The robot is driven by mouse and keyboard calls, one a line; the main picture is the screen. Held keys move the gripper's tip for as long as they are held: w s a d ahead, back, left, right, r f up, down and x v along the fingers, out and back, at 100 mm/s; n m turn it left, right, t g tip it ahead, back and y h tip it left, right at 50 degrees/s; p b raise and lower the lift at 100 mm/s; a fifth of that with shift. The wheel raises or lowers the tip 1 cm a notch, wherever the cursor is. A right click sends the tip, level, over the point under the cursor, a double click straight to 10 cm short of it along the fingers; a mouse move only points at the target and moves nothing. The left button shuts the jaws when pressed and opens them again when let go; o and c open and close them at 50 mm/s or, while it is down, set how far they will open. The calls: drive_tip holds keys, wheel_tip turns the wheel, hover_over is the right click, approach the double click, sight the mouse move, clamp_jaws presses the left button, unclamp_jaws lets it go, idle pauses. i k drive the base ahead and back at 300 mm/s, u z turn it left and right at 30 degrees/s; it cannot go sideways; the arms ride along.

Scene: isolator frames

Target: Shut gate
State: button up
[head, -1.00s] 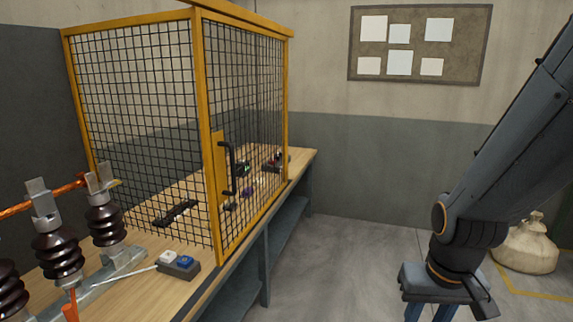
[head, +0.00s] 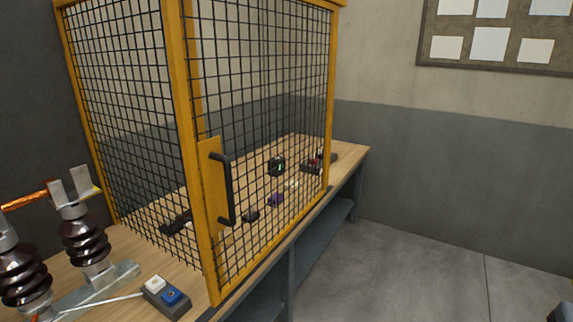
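The gate (head: 262,130) is a yellow-framed black mesh panel on the bench-front side of a mesh cage. A black bar handle (head: 228,190) stands on a yellow plate (head: 209,190) at its near left edge. The gate looks roughly in line with the bench's front edge and close to the near corner post (head: 178,90). I cannot tell whether a small gap is left or whether it is latched. My gripper is not in view; only a dark bit, perhaps of my arm, shows at the bottom right corner.
The wooden bench (head: 130,268) carries the cage. Brown insulators (head: 85,245) and a two-button box (head: 167,297) stand outside it at the near left. Small devices, one with a green light (head: 277,166), show through the mesh. The floor (head: 410,270) at right is clear.

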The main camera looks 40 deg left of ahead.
sight(216, 168)
drive_tip(key=u, duration=0.45)
drive_tip(key=i, duration=0.8)
drive_tip(key=u, duration=0.95)
drive_tip(key=i, duration=0.3)
drive_tip(key=u, duration=0.2)
